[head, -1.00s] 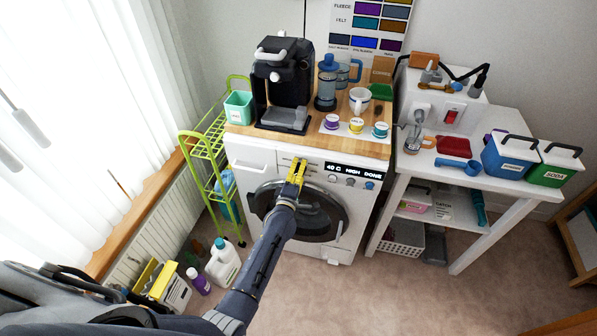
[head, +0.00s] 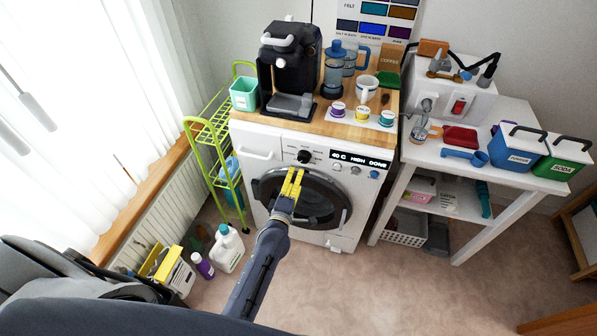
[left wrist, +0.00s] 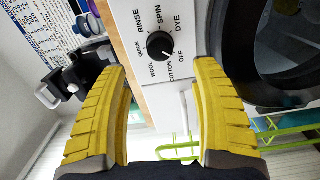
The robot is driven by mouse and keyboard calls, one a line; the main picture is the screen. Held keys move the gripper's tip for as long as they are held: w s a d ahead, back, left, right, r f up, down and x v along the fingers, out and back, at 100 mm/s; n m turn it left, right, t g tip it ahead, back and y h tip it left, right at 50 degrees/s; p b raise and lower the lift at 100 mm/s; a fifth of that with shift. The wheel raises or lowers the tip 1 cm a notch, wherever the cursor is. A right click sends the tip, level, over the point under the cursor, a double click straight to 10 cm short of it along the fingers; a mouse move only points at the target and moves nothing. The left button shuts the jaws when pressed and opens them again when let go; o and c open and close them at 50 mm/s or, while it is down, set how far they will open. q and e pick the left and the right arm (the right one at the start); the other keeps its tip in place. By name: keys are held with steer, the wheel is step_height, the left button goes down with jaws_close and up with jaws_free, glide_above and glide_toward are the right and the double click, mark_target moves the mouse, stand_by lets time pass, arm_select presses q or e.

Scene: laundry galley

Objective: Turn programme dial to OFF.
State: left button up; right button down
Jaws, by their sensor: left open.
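The black programme dial (head: 304,157) is on the white front panel of the washing machine (head: 262,140). In the left wrist view, the dial (left wrist: 159,44) is ringed by printed words including RINSE, SPIN, DYE, OFF and COTTON. A small pale mark on its lower right side appears to face the OFF and COTTON side; I cannot tell exactly which word. My left gripper (head: 294,172) is open and empty, just below the dial in the head view, in front of the round door. Its yellow fingers (left wrist: 161,68) are apart from the dial. My right gripper is not in view.
A display (head: 360,160) reads 40 C HIGH DONE, with small knobs below it. A coffee machine (head: 290,65) and cups stand on the wooden top. A green rack (head: 208,133) stands left, a white side table (head: 430,158) right. Bottles stand on the floor at left.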

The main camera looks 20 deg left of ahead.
arm_select(q)
steer(key=shift+s, duration=0.9)
steer(key=s+d+f+m+g+h, duration=0.1)
steer(key=s+f+m, duration=0.15)
steer(key=f, duration=0.35)
steer(key=s+d+f+m+g, duration=0.1)
steer(key=f+m+g, duration=0.1)
steer(key=f+m, duration=0.3)
steer(key=s+d+f+m+g+h, duration=0.1)
steer(key=s+d+f+m, duration=0.1)
steer(key=f, duration=0.5)
steer(key=s+f+m+g, duration=0.5)
steer(key=s+f, duration=0.8)
steer(key=f, duration=0.4)
steer(key=s+a+f+m+g, duration=0.2)
steer(key=s+f, duration=0.3)
steer(key=s, duration=0.6)
steer(key=s+a+f+m+g+y, duration=0.1)
steer(key=s+a+f+m+g, duration=0.1)
steer(key=s, duration=1)
steer(key=s+a+f+m+g, duration=0.2)
steer(key=s+a+f, duration=0.3)
steer(key=s+f, duration=0.3)
steer(key=s+g, duration=0.1)
steer(key=s, duration=0.3)
steer(key=shift+s+a+g, duration=0.15)
steer(key=shift+a+g, duration=0.15)
steer(key=shift+a, duration=0.1)
steer(key=shift+f+m, duration=0.1)
steer(key=shift+m, duration=0.15)
